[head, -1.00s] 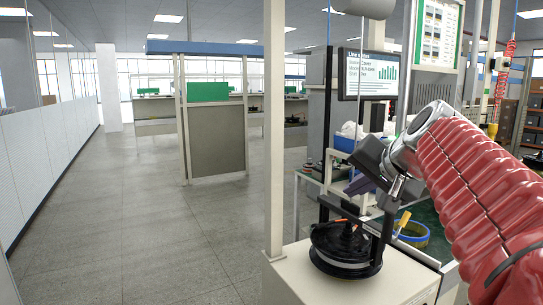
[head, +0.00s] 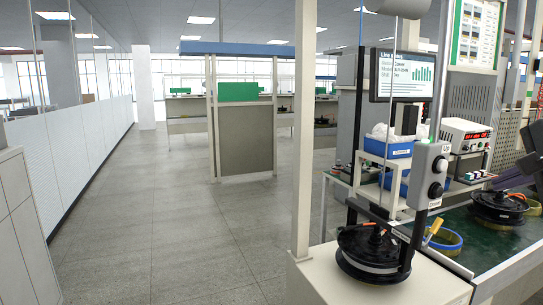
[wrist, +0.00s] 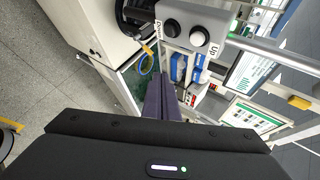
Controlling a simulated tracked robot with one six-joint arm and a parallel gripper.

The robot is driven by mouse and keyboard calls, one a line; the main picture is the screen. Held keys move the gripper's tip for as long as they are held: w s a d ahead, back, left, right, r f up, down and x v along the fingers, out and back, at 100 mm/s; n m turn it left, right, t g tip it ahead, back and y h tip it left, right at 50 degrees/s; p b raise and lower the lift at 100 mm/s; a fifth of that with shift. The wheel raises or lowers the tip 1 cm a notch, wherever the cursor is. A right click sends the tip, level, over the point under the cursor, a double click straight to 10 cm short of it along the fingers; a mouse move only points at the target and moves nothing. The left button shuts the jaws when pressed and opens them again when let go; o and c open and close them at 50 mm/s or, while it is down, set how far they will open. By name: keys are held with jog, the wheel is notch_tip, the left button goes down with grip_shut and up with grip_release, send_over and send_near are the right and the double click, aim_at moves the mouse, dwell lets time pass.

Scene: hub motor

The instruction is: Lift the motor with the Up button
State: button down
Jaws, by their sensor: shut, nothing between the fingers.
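A black hub motor (head: 372,262) sits at the cream cabinet's top, under a dark lifting frame (head: 392,222). Above it is a grey button box (head: 428,174) with two round buttons and an "Up" label at its top end. In the wrist view the box (wrist: 193,24) shows a white button (wrist: 198,38) beside "Up" and a black button (wrist: 173,27) beside the other label. My gripper (wrist: 170,82) is shut and empty, with its fingers pointing below the box and apart from it. In the head view a dark purple part, likely my gripper, shows at the right edge.
A second motor (head: 498,207) lies on the green bench (head: 480,245) to the right. A yellow-and-blue ring (head: 443,241) lies near the bench's left end. A cream post (head: 304,130) stands left of the box. Blue bins (head: 388,148) and a monitor (head: 402,75) are behind. The left aisle floor is open.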

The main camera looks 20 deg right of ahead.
aim_at(442, 166)
jog(key=shift+w, duration=0.1)
jog(key=w, duration=0.8)
jog(key=shift+w+a, duration=0.3)
jog(key=shift+a, duration=0.15)
dwell(2.1)
jog(key=shift+w, duration=0.4)
